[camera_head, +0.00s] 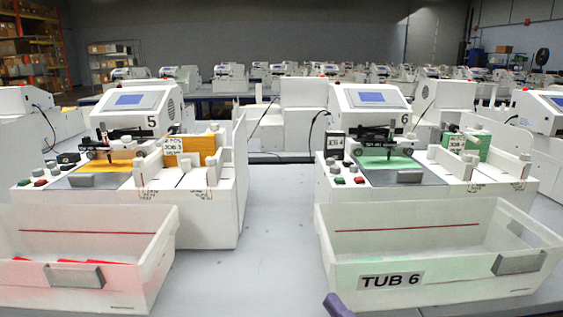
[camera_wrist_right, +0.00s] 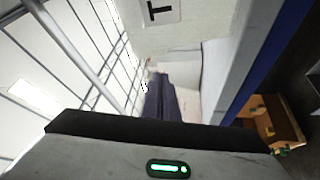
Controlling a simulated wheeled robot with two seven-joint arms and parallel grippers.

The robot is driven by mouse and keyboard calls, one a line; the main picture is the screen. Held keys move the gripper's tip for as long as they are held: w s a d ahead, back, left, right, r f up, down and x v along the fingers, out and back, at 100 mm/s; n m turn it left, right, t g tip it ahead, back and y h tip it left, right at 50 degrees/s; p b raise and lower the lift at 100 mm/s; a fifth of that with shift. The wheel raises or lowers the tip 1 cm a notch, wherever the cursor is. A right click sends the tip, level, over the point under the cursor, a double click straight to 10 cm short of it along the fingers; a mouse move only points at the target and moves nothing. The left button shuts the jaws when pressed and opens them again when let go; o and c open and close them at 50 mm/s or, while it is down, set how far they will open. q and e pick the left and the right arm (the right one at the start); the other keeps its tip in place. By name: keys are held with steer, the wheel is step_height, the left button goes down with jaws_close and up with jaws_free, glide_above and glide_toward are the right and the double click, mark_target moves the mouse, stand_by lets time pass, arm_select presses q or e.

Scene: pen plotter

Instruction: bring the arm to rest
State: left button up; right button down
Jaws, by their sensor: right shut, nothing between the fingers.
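My right gripper (camera_head: 338,305) shows only as a dark purple tip at the bottom edge of the head view, in front of the tub labelled TUB 6 (camera_head: 440,262). The rest of that arm is out of the picture. In the right wrist view the dark fingers of the right gripper (camera_wrist_right: 163,100) are together, with nothing seen between them. My left gripper is in neither view.
Plotter 5 (camera_head: 136,103) and plotter 6 (camera_head: 370,99) stand on the grey table (camera_head: 245,270). A white tub (camera_head: 140,240) with red pieces is in front of plotter 5. The table between the two tubs is clear. A blue table edge (camera_wrist_right: 270,60) shows in the wrist view.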

steer(key=s+d+f+m+g+h, duration=0.1)
steer(key=s+d+f+m+h, duration=0.1)
steer(key=f+m, duration=0.35)
steer(key=s+d+f+m+g+h, duration=0.1)
steer(key=s+d+f+m+h, duration=0.2)
steer(key=f, duration=0.4)
steer(key=s+f+m+g+h, duration=0.1)
steer(key=s+f+m+g, duration=0.6)
steer(key=s+f, duration=0.8)
steer(key=s+m, duration=0.1)
steer(key=m, duration=0.2)
steer(key=shift+s+d+f+h+p, duration=0.15)
steer(key=shift+d+f+h+p, duration=0.15)
steer(key=shift+f+h+p, duration=0.1)
